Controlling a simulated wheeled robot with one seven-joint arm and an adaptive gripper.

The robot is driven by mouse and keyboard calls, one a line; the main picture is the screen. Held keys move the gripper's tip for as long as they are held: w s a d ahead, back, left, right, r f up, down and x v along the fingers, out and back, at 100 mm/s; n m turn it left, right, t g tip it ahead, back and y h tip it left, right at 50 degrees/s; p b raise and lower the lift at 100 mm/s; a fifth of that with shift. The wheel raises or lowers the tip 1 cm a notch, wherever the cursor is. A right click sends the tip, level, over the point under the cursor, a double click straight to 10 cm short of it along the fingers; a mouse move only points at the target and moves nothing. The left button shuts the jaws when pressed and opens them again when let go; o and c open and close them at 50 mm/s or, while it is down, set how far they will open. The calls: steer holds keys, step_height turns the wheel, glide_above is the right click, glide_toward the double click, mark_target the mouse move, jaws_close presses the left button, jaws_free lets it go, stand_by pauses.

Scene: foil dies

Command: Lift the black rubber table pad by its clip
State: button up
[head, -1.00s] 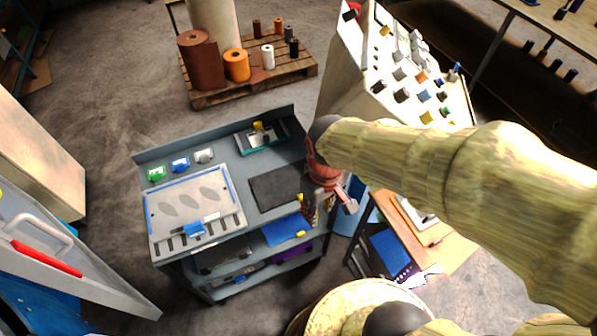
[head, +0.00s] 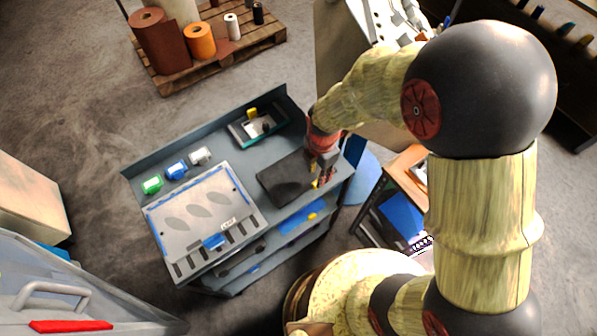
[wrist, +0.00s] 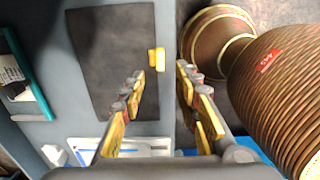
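The black table pad (head: 284,178) lies flat on the right part of the grey cart's top in the head view. In the wrist view the pad (wrist: 112,60) shows from above as a dark rectangle. Its yellow clip (wrist: 156,59) sits on the pad's right edge. My gripper (wrist: 160,100) is open and empty, its yellow-tipped fingers apart. The clip shows between and beyond the fingertips, not touched as far as I can see. In the head view my gripper (head: 322,178) is over the pad's right end, and the arm partly hides that area.
A grey die plate with a blue clip (head: 200,212) lies left of the pad. A teal tray (head: 257,126) stands behind it. Green, blue and white small items (head: 176,170) line the back left. A raised rim (head: 205,132) runs along the cart's back. Lower shelves hold more items.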

mark_target(315, 184)
steer(key=f, duration=0.2)
steer(key=f+b, duration=0.1)
steer(key=f, duration=0.4)
steer(key=shift+s+a, duration=0.15)
steer(key=shift+a, duration=0.1)
steer(key=shift+c, duration=0.5)
jaws_close()
